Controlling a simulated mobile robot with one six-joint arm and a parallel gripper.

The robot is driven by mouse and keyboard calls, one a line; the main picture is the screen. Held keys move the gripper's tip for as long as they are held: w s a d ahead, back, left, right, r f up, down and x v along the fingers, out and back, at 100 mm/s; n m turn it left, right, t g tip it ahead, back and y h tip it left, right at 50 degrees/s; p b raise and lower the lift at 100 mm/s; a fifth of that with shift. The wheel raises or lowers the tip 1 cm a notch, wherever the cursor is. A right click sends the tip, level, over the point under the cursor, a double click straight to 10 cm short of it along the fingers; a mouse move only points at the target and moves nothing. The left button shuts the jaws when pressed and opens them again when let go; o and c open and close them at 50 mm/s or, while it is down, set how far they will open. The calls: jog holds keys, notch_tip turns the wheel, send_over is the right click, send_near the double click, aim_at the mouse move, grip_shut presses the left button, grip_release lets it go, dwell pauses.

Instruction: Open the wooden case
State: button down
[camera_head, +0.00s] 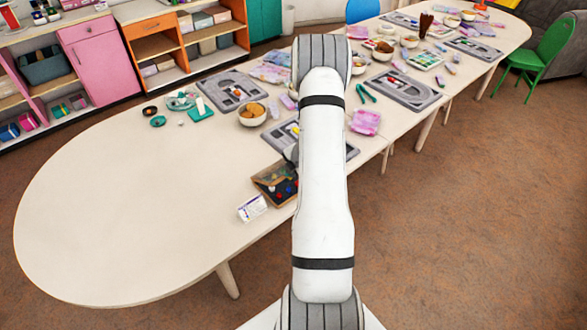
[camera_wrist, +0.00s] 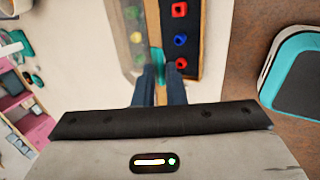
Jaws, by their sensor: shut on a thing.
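The wooden case (camera_head: 264,187) lies near the table's front edge in the head view, partly hidden by my arm. A pale, see-through-looking panel with green and yellow pieces lies left of the strip. My gripper (camera_wrist: 158,80) is shut on a small teal tab (camera_wrist: 158,57) at the strip. The fingertips are partly hidden, and my arm hides the gripper in the head view. I cannot tell how far the lid is raised.
A white printed card (camera_head: 252,208) lies just left of the case. Grey bead boards (camera_head: 232,90), bowls (camera_head: 252,114) and pink packets (camera_head: 366,122) crowd the table behind. The table's left end (camera_head: 110,220) is clear. A teal-rimmed dark object (camera_wrist: 295,72) stands at right in the wrist view.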

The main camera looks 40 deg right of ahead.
jog(key=shift+w+a+r, duration=0.1)
jog(key=shift+w+r, duration=1.25)
jog(key=shift+r, duration=0.05)
